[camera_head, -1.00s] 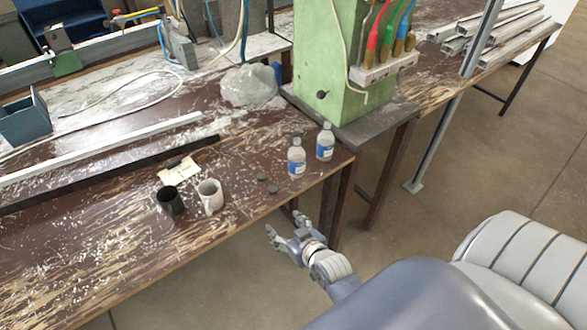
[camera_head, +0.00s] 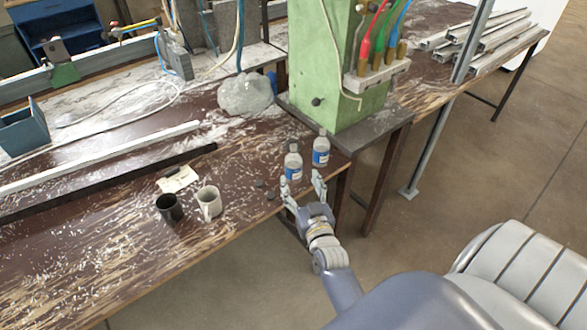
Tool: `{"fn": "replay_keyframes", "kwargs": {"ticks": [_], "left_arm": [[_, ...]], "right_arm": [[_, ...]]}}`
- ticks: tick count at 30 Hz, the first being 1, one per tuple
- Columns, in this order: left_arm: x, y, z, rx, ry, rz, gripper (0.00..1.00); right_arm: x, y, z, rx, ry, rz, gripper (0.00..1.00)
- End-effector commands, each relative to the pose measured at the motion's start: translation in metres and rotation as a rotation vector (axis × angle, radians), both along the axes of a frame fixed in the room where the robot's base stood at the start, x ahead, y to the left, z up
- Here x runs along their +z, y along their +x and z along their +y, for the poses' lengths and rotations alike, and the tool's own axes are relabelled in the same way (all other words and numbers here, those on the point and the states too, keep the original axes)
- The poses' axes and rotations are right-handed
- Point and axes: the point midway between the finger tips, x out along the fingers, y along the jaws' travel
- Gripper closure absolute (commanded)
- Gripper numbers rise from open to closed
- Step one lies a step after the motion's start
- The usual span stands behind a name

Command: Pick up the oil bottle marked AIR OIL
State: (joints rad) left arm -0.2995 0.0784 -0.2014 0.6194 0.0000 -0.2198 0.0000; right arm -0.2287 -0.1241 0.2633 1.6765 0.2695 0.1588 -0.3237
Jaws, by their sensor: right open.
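Two clear bottles with blue and white labels stand upright near the bench's right corner. The nearer bottle (camera_head: 293,163) is on the left and the farther bottle (camera_head: 321,150) is on the right. The label print is too small to read, so I cannot tell which is marked AIR OIL. My right gripper (camera_head: 302,188) is open and empty at the bench's front edge, its fingers pointing toward the bottles. One finger is in front of the lower part of the right bottle. I cannot tell whether it touches either bottle. My left gripper is not in view.
A black cup (camera_head: 169,208) and a white mug (camera_head: 209,203) stand left of the bottles, with small dark discs (camera_head: 264,188) between. A green machine column (camera_head: 338,65) rises behind the bottles. A crumpled plastic bag (camera_head: 245,93) and long metal profiles (camera_head: 100,157) lie on the bench.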

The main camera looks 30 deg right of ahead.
Motion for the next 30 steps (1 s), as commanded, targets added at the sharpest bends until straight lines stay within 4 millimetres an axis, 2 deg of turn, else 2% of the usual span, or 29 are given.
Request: {"fn": "replay_keyframes", "kwargs": {"ticks": [3, 11, 19, 24, 30], "left_arm": [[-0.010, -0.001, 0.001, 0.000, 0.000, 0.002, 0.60], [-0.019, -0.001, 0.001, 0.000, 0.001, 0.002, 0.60], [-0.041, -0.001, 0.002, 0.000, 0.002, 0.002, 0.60], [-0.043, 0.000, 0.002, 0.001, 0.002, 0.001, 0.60], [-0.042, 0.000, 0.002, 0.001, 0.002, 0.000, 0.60]], "right_arm": [[-0.003, 0.017, -0.006, 0.000, 0.001, -0.001, 0.37], [-0.004, 0.035, -0.012, 0.001, 0.001, 0.002, 0.37], [-0.005, 0.069, -0.025, 0.001, 0.000, 0.001, 0.37], [-0.003, 0.076, -0.027, 0.001, 0.001, 0.003, 0.37], [-0.002, 0.076, -0.027, 0.001, 0.000, 0.003, 0.39]]}}
